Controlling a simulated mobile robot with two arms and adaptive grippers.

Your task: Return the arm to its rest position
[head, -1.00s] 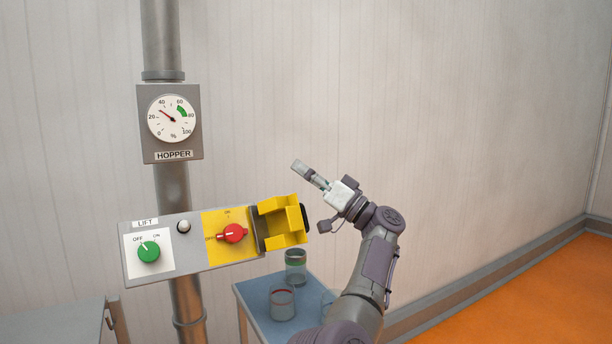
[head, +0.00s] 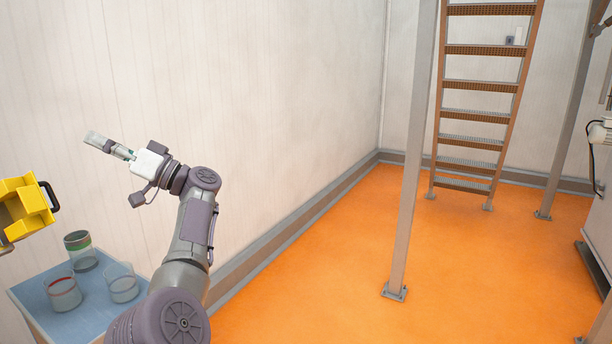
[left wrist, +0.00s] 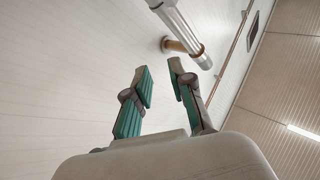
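My left arm rises from the bottom of the head view, bent at the elbow. Its gripper (head: 97,140) is raised in front of the pale wall and points to the upper left. In the left wrist view the two fingers of the gripper (left wrist: 159,70) stand apart with nothing between them, so it is open and empty. My right gripper is in neither view.
A yellow bracket (head: 22,208) is at the left edge. Below it, a blue-topped table (head: 38,293) carries glass jars (head: 80,250). A grey post (head: 408,170) and a ladder (head: 480,110) stand right. The orange floor (head: 320,270) between wall and post is clear.

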